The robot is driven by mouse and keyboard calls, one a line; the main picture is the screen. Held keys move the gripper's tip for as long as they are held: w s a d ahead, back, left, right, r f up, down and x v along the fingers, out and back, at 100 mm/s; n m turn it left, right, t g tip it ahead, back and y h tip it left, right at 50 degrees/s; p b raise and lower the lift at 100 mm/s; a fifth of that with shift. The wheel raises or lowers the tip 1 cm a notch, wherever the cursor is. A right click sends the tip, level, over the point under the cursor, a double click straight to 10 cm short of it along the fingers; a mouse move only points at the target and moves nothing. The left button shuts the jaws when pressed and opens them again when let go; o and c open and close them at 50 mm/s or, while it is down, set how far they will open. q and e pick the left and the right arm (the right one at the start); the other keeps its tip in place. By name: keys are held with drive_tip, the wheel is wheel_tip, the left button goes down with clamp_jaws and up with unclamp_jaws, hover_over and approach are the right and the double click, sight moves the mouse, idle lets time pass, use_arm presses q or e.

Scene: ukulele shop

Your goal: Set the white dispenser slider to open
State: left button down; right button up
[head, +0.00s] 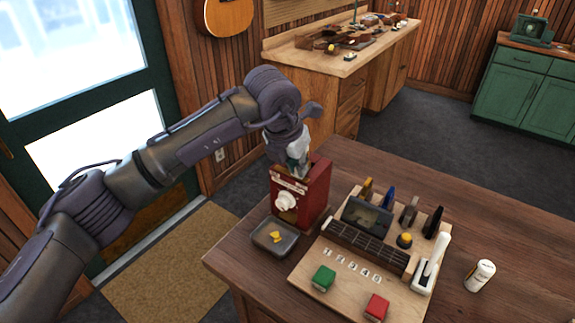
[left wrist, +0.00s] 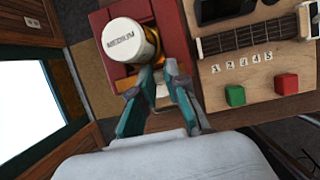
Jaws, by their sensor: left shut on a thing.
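A red dispenser box (head: 312,192) stands on the wooden table with a round white knob (head: 286,203) on its front. My left gripper (head: 298,158) is right above its top. The container's lower part is partly hidden by the fingers. I cannot tell whether it touches the dispenser. I cannot make out a part that is surely the white slider. My right gripper is out of view.
A grey tray (head: 275,238) with yellow pieces sits before the dispenser. A wooden board (head: 338,286) to the right carries a fretboard (head: 366,247), green button (head: 323,278), red button (head: 376,307) and white lever (head: 434,257). A white bottle (head: 480,275) stands farther right. The table's far right is clear.

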use_arm(q)
drive_tip(key=c, duration=1.6)
unclamp_jaws()
drive_tip(key=shift+s+d, duration=0.1)
drive_tip(key=o, duration=0.4)
drive_tip(key=shift+s+d, duration=0.1)
drive_tip(key=shift+d, duration=0.05)
drive_tip(key=shift+r, duration=0.25)
drive_tip(key=v, duration=1.1)
drive_tip(key=shift+s+r, duration=0.15)
drive_tip(key=shift+r, duration=0.1)
